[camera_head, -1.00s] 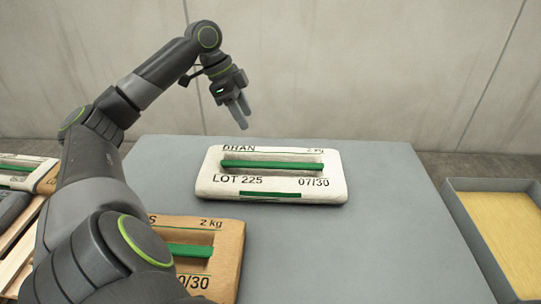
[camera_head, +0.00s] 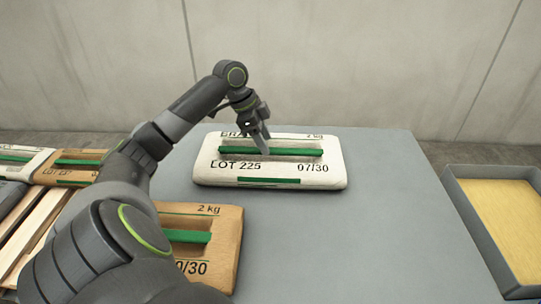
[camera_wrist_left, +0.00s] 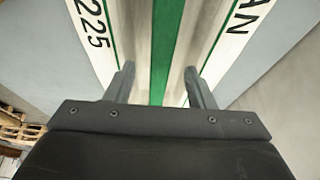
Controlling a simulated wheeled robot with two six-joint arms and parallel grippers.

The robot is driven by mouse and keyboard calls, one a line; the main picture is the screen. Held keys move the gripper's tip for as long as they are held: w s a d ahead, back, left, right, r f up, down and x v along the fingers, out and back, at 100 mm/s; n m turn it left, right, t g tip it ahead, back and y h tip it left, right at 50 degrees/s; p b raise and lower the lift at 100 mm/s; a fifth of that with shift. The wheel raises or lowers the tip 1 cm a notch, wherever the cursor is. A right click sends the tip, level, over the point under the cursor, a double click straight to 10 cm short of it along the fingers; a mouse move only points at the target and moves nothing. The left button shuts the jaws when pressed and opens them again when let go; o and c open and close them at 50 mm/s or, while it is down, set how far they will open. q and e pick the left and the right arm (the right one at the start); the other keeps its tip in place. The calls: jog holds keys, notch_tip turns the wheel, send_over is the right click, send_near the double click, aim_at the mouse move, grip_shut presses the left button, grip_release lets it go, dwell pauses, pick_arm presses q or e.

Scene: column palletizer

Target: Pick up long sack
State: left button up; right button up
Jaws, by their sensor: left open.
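The long sack (camera_head: 315,173) is white with dark lettering, "LOT 225" and "07/30", and lies flat on the grey table. A green strip (camera_head: 300,151) runs along its middle, in a sunken band. My left gripper (camera_head: 262,147) is over the left half of the sack, pointing down. In the left wrist view its two fingers (camera_wrist_left: 160,88) are apart, one on each side of the green strip (camera_wrist_left: 160,50), with nothing gripped. I cannot tell whether the fingertips touch the sack. My right gripper is not in view.
A brown sack (camera_head: 215,250) lies on the table (camera_head: 350,250) at the near left, partly behind my left arm. More sacks (camera_head: 75,163) and wooden slats (camera_head: 35,230) are at the far left. A grey tray (camera_head: 470,220) with a yellowish bottom stands at the right.

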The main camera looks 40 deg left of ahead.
aim_at(271, 149)
pick_arm(q)
jog(key=x, duration=0.3)
jog(key=shift+w+f, duration=0.1)
jog(key=shift+f, duration=0.1)
jog(key=shift+c, duration=0.3)
grip_shut()
dwell(0.9)
jog(key=shift+w+r, duration=0.1)
jog(key=shift+r, duration=0.1)
